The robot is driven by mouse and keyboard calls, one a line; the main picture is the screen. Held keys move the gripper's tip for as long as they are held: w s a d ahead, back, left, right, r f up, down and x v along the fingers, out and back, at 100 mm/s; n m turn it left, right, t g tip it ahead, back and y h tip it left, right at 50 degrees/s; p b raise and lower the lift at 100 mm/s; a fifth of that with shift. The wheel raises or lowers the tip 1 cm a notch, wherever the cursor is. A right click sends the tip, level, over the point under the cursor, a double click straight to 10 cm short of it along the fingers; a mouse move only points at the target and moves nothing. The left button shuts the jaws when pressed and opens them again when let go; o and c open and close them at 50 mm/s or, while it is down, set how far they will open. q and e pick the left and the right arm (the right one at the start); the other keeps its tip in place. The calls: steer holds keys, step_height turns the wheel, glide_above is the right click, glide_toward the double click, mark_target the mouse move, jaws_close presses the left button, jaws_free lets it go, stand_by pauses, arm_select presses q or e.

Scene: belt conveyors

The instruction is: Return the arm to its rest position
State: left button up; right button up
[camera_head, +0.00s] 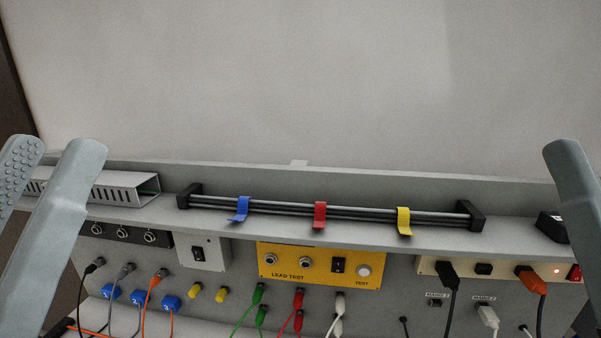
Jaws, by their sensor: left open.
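My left gripper (54,150) is at the left edge, with its two grey fingers apart and nothing between them. It stands in front of the left end of the bench panel, near the slotted metal duct (125,188). Part of my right gripper (573,160) shows at the right edge as one grey finger. The rest of it is out of the frame, so its opening cannot be told.
A black-ended cable rail (330,212) carries blue (239,209), red (319,216) and yellow (404,221) straps. Below are a yellow lead test panel (318,268), a power strip (507,270) and several plugged cables. The wall (300,80) above is bare.

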arm_select(q)
step_height(320, 180, up, 23)
steer(key=a+n+y+p, duration=0.1)
steer(key=y+p, duration=0.3)
steer(key=p, duration=1.9)
steer(key=shift+a+n+t+y, duration=0.3)
steer(key=shift+a+n+t, duration=0.1)
steer(key=shift+a, duration=0.5)
steer(key=shift+s, duration=0.1)
